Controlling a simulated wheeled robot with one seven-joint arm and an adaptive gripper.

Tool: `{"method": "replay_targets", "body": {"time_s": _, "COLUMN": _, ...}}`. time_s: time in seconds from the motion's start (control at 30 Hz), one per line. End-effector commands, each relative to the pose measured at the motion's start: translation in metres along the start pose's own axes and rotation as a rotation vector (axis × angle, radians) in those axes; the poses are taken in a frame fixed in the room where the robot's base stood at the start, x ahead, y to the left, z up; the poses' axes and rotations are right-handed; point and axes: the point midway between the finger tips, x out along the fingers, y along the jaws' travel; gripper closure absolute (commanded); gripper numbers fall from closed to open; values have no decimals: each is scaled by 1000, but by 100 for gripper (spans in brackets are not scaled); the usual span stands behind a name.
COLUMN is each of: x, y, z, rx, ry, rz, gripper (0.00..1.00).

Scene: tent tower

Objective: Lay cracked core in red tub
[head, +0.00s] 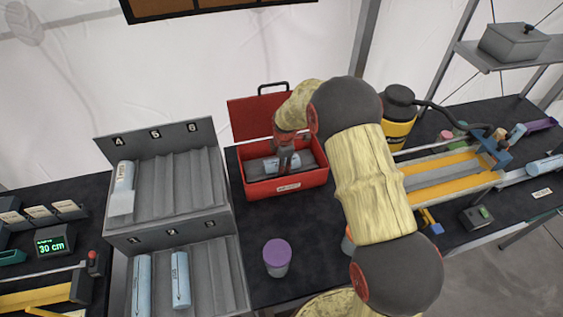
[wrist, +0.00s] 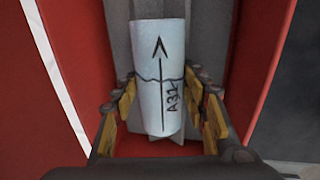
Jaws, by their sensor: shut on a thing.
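The red tub (head: 262,187) stands open on the dark table, its lid tipped up at the back. A light blue core (head: 270,166) with a dark crack line is inside it. In the wrist view the core (wrist: 160,50) shows an arrow, a wavy crack and the mark "A31". My gripper (head: 283,160) is inside the tub and shut on the core. In the wrist view its yellow-padded fingers (wrist: 163,100) are on both sides of the core, with the grey grooved tub floor beneath. I cannot tell whether the core touches the floor.
A grey rack (head: 180,238) with numbered slots stands left of the tub, holding several cores. A purple-lidded jar (head: 277,258) stands in front of the tub. A yellow-railed tray (head: 440,178) and a yellow-black canister (head: 398,125) are to the right.

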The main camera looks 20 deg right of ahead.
Motion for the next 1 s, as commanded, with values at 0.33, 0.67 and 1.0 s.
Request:
{"method": "replay_targets", "body": {"time_s": 0.33, "x": -1, "y": 1, "z": 0, "rx": 0, "ry": 0, "rz": 2, "gripper": 100}}
{"method": "replay_targets", "body": {"time_s": 0.67, "x": 0, "y": 1, "z": 0, "rx": 0, "ry": 0, "rz": 1, "gripper": 100}}
{"method": "replay_targets", "body": {"time_s": 1.0, "x": 1, "y": 0, "z": 0, "rx": 0, "ry": 0, "rz": 1, "gripper": 42}}
